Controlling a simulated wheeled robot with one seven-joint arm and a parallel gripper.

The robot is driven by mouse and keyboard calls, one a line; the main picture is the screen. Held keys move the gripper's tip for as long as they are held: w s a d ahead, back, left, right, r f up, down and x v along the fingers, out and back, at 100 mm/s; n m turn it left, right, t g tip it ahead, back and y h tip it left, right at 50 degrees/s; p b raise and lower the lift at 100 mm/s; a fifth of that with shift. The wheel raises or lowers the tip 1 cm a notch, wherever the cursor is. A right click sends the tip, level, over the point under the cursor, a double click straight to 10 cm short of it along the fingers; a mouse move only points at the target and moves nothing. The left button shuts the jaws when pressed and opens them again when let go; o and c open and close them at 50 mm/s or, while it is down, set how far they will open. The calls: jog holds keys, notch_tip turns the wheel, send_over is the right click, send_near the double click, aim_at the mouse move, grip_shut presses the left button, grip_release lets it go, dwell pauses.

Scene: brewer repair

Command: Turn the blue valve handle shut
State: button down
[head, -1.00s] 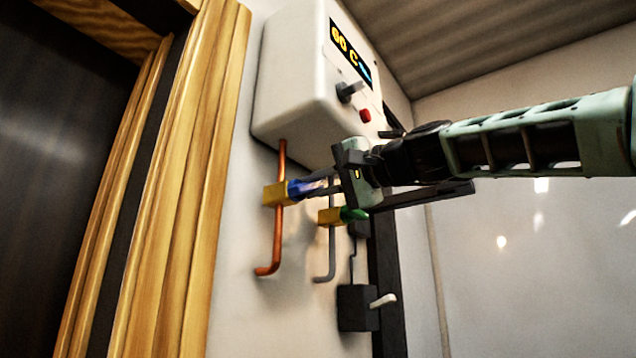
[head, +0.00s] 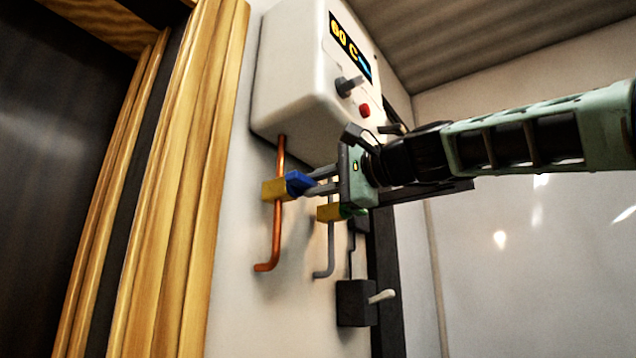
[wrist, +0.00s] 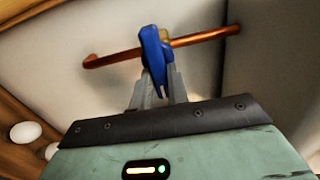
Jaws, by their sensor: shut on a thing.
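The blue valve handle (head: 298,182) sits on a brass valve body (head: 272,190) on the copper pipe (head: 276,235) under the white brewer. My gripper (head: 314,182) is shut on the blue handle, reaching it from the right. In the wrist view the handle (wrist: 154,52) stands between the two grey fingers (wrist: 160,88) and lies crosswise to the copper pipe (wrist: 205,38). The fingers hide part of the handle in the head view.
The white brewer (head: 292,85) with a display hangs above. A black switch box (head: 355,303) is lower down. Wooden trim (head: 185,180) stands at left.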

jog(key=c, duration=1.4)
grip_release()
jog(key=shift+o, duration=0.2)
jog(key=shift+d, duration=0.15)
jog(key=b+v, duration=0.7)
jog(key=v, duration=1)
jog(key=shift+b, duration=0.3)
jog(key=shift+s+f, duration=0.1)
